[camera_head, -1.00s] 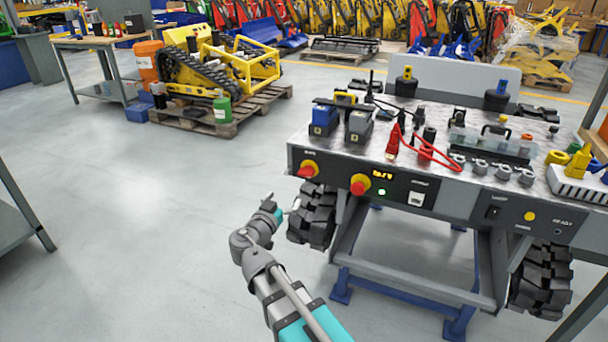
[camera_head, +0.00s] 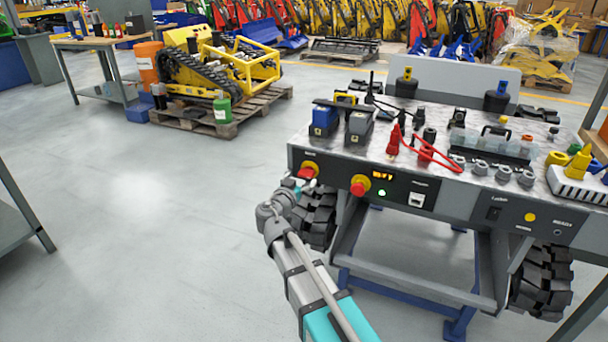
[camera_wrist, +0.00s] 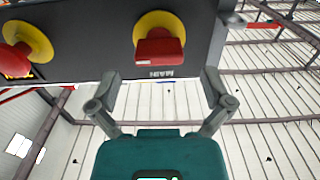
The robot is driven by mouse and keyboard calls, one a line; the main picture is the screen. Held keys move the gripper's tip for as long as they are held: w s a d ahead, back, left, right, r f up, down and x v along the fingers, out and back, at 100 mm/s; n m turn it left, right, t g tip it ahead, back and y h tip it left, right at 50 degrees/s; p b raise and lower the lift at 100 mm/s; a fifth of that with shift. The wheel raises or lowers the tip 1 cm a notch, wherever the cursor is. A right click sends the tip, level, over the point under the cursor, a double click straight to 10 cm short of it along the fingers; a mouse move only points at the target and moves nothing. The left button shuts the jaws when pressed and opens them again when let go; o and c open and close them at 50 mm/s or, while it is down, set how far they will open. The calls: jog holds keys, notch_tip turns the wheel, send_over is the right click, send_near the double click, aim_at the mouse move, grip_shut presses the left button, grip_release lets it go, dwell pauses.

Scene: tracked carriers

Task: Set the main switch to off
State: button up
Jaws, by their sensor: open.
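The main switch (camera_head: 309,170) is a red handle on a yellow round plate at the left end of the carrier's dark front panel. In the wrist view the main switch (camera_wrist: 160,51) shows upper centre, with its block-like red handle lying crosswise and an upside-down "MAIN" label beside it. My gripper (camera_head: 294,184) is just in front of and slightly below the switch in the head view. In the wrist view my gripper (camera_wrist: 160,84) is open and empty, its two fingers wide apart and facing the switch. I see no contact with the handle.
A red mushroom button (camera_head: 358,187) on a yellow plate sits right of the switch; the red button (camera_wrist: 15,60) is at left in the wrist view. A lit display (camera_head: 382,175) and green lamp (camera_head: 381,192) are beside it. A black track (camera_head: 318,215) hangs below the panel. Open floor lies left.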

aim_at(304, 175)
jog(key=shift+x, duration=1.55)
jog(key=c, duration=1.1)
jog(key=shift+a, duration=0.15)
jog(key=shift+c, duration=0.2)
